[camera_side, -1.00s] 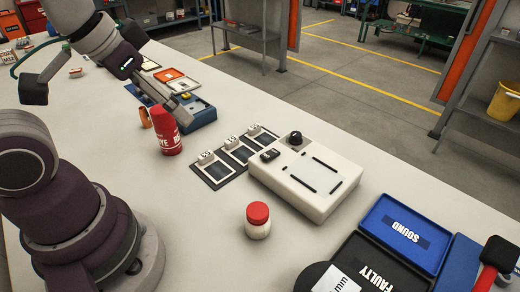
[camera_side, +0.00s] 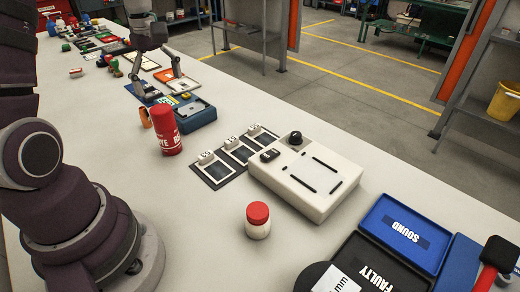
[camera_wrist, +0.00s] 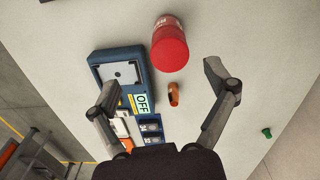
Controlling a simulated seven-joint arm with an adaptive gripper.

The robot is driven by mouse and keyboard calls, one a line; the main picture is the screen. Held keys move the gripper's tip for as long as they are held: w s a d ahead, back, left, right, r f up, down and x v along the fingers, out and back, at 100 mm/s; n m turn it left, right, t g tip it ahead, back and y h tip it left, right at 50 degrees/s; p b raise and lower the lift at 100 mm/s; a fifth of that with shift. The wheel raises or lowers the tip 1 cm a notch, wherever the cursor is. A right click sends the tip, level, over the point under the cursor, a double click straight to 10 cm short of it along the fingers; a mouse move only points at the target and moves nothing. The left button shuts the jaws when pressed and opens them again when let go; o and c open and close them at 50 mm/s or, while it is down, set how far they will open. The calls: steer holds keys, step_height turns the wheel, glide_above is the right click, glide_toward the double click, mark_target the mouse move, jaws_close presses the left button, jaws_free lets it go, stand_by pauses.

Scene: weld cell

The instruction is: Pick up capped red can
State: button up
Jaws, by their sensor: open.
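The capped red can (camera_side: 165,131) stands upright on the table in the side view, left of the small white cards. It has white lettering on its side and a red cap. In the wrist view the can (camera_wrist: 169,45) shows from above, ahead of and between the fingers, apart from both. My gripper (camera_side: 160,68) is open and empty, above the table on the far side of the can. In the wrist view the gripper's fingers (camera_wrist: 168,90) are spread wide, with a small orange piece showing between them.
A blue device (camera_side: 192,114) with a grey plate sits right beside the can. The small orange piece (camera_side: 145,117) stands at its left. A white jar with a red lid (camera_side: 258,220) and a white panel box (camera_side: 306,177) stand nearer the camera. The table left of the jar is clear.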

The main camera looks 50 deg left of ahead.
mark_target(165, 125)
steer(key=shift+n, duration=0.4)
steer(key=f, duration=0.7)
steer(key=s+a+f, duration=0.1)
steer(key=f, duration=0.3)
steer(key=shift+a, duration=0.1)
steer(key=c, duration=1.2)
